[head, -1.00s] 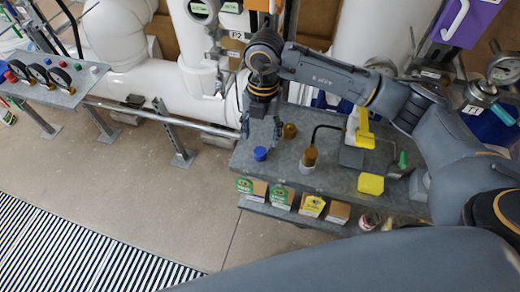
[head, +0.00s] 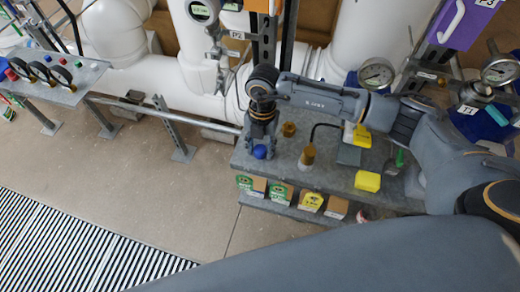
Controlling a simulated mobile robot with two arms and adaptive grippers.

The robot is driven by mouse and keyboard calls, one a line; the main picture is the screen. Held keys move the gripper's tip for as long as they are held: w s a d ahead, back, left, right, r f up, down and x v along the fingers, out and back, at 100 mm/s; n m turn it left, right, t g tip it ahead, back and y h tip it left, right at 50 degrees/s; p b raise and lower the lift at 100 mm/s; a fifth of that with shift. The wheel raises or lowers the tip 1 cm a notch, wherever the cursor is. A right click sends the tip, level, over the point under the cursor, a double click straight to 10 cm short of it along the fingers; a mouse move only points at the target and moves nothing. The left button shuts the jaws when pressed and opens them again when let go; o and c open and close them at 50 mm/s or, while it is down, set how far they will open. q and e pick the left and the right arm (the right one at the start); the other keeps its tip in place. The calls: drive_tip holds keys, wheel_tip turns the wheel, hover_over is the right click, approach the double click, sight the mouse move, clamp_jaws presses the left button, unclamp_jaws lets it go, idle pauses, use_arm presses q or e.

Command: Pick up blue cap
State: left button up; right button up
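The blue cap (head: 260,152) stands at the front left of the grey metal bench. My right gripper (head: 260,149) points down over it, with a finger on each side of the cap. The fingers look apart, and I cannot tell whether they touch the cap. The gripper body hides the cap's far side. My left gripper is not in view.
The bench (head: 325,177) also holds a brown-capped bottle (head: 307,157), a brown cap (head: 289,129) and a yellow block (head: 367,181). Boxes with green and yellow labels (head: 281,192) stand on a lower shelf. White pipes (head: 180,85) run behind. Open floor lies left.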

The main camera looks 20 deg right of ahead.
drive_tip(key=c, duration=0.3)
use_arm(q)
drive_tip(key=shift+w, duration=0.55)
use_arm(e)
drive_tip(key=shift+r+b, duration=0.6)
drive_tip(key=shift+r, duration=0.25)
use_arm(q)
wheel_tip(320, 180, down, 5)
drive_tip(key=b, duration=0.3)
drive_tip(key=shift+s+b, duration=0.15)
drive_tip(key=shift+b, duration=0.25)
use_arm(e)
drive_tip(key=s+a+r, duration=0.1)
drive_tip(key=s+r, duration=0.2)
drive_tip(key=s, duration=0.1)
drive_tip(key=s+a+r, duration=0.2)
drive_tip(key=s+r, duration=0.2)
drive_tip(key=s, duration=0.1)
drive_tip(key=s+a+r, duration=0.1)
drive_tip(key=s+r, duration=0.3)
drive_tip(key=shift+s+a+r, duration=0.15)
drive_tip(key=shift+a+r, duration=0.05)
drive_tip(key=shift+a, duration=0.05)
drive_tip(key=shift+o, duration=0.3)
drive_tip(key=shift+c, duration=1.2)
